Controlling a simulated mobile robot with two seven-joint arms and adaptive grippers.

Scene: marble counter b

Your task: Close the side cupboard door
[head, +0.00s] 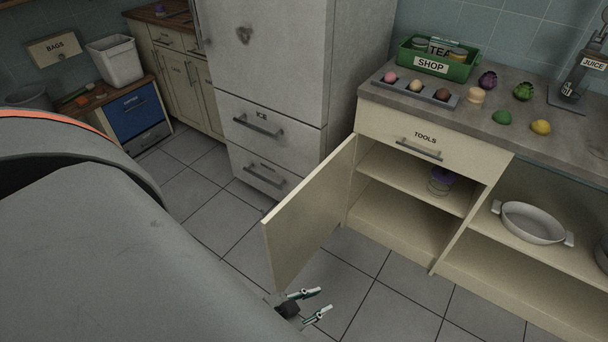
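The side cupboard door (312,213) is cream and stands wide open. It hinges at the left side of the cupboard, beside the fridge, and sticks out over the floor toward me. The open cupboard (401,207) below the TOOLS drawer shows a shelf with a purple-topped jar (440,181). My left gripper (317,304) is low over the floor, just below and right of the door's free lower corner. Its two fingers are spread with nothing between them. Whether it touches the door cannot be told. My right gripper is not in view.
The TOOLS drawer (424,141) is shut above the cupboard. A grey fridge (265,70) stands left of it. An open bay at the right holds a white dish (532,223). The counter carries a green SHOP crate (432,66) and small items. Tiled floor (375,280) is clear.

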